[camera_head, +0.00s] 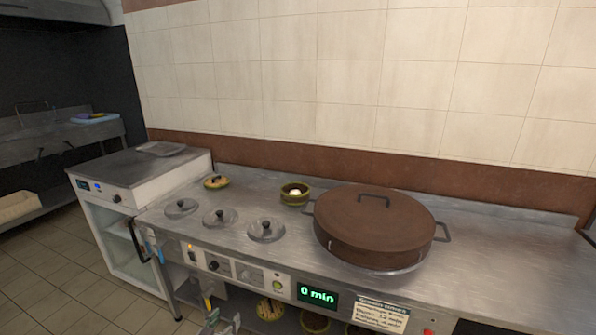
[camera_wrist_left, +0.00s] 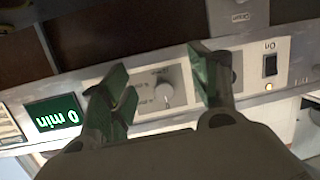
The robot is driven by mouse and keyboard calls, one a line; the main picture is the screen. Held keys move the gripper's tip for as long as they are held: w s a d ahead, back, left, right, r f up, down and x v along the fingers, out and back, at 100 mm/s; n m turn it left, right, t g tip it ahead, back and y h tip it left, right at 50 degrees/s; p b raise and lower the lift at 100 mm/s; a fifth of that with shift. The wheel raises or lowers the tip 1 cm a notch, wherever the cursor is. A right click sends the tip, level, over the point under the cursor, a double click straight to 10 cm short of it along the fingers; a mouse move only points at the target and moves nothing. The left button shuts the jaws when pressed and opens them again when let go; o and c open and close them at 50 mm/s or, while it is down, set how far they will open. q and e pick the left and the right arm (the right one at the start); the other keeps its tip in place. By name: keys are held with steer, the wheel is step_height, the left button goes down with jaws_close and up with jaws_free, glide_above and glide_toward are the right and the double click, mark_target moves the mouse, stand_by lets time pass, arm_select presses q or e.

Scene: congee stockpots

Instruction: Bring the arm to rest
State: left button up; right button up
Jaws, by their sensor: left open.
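My left gripper (camera_head: 221,316) shows at the bottom edge of the head view, low in front of the counter's control panel. In the left wrist view, my left gripper (camera_wrist_left: 158,68) is open and its fingers stand apart with nothing between them. Behind the gap is a panel knob (camera_wrist_left: 166,94); I cannot tell how far off it is. The panel appears upside down there, with a green "0 min" display (camera_wrist_left: 53,116) and a rocker switch (camera_wrist_left: 270,65). My right gripper is not in view.
A large brown lidded pot (camera_head: 375,228) stands on the steel counter (camera_head: 490,262). Several small round lids (camera_head: 266,230), a bowl (camera_head: 294,194) and a dish (camera_head: 216,182) are to its left. The display (camera_head: 317,295) reads "0 min". A white cabinet (camera_head: 125,240) stands at left.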

arm_select(q)
step_height(320, 180, down, 6)
steer(key=s+a+m+g+y, duration=0.1)
steer(key=s+a+g+y, duration=0.1)
steer(key=s+g, duration=0.15)
steer(key=s+d+f+g, duration=0.2)
steer(key=s+f+g, duration=0.1)
steer(key=s, duration=0.6)
steer(key=s+d+f+g+p, duration=0.1)
steer(key=s+f, duration=0.4)
steer(key=s, duration=0.5)
steer(key=s+d+f+g+y, duration=0.1)
steer(key=s+d+f+g, duration=0.3)
steer(key=s, duration=0.6)
steer(key=shift+n+g, duration=0.3)
steer(key=shift+g, duration=0.25)
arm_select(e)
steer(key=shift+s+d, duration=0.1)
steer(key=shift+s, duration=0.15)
arm_select(q)
steer(key=shift+s+p, duration=0.2)
steer(key=shift+p, duration=0.3)
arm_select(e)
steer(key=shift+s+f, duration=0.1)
